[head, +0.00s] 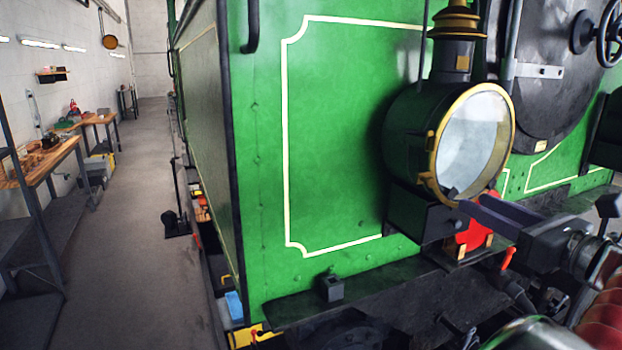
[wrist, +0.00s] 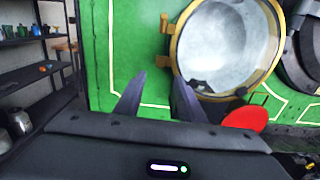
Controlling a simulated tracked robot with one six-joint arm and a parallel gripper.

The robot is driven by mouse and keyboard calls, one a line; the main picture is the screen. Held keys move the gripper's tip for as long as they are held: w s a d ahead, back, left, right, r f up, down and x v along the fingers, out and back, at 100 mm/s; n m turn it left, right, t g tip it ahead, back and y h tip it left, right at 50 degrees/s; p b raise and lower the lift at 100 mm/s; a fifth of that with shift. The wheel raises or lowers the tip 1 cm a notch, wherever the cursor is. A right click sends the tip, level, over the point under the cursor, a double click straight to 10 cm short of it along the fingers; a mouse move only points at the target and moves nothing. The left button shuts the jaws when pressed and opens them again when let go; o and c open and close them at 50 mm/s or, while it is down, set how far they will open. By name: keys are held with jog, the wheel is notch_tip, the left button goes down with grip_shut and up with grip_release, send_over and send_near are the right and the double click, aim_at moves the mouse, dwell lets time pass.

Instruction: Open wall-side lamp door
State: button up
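The lamp (head: 404,125) is a dark green drum on the green front of the tram, with a dark chimney and brass cap on top. Its round door (head: 474,145) has a gold rim and pale glass, and looks closed against the drum; it also shows in the wrist view (wrist: 225,45). Two gold lugs show on the rim's left side. My gripper (head: 462,205) is at the lower edge of the door in the head view. In the wrist view my gripper (wrist: 158,82) has its two dark fingers apart with nothing between them, left of and below the glass.
A red disc (head: 474,235) stands just below the lamp, close to my gripper. A dark round door with a handwheel (head: 609,35) is at the right. A dark ledge (head: 350,295) runs below the green panel. The aisle at the left is open, past workbenches (head: 45,160).

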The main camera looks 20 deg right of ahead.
aim_at(431, 183)
jog(key=shift+w+a, duration=0.15)
jog(key=shift+w, duration=5.3)
jog(key=shift+c, duration=0.5)
grip_shut()
jog(key=shift+a, duration=0.4)
jog(key=shift+d, duration=0.35)
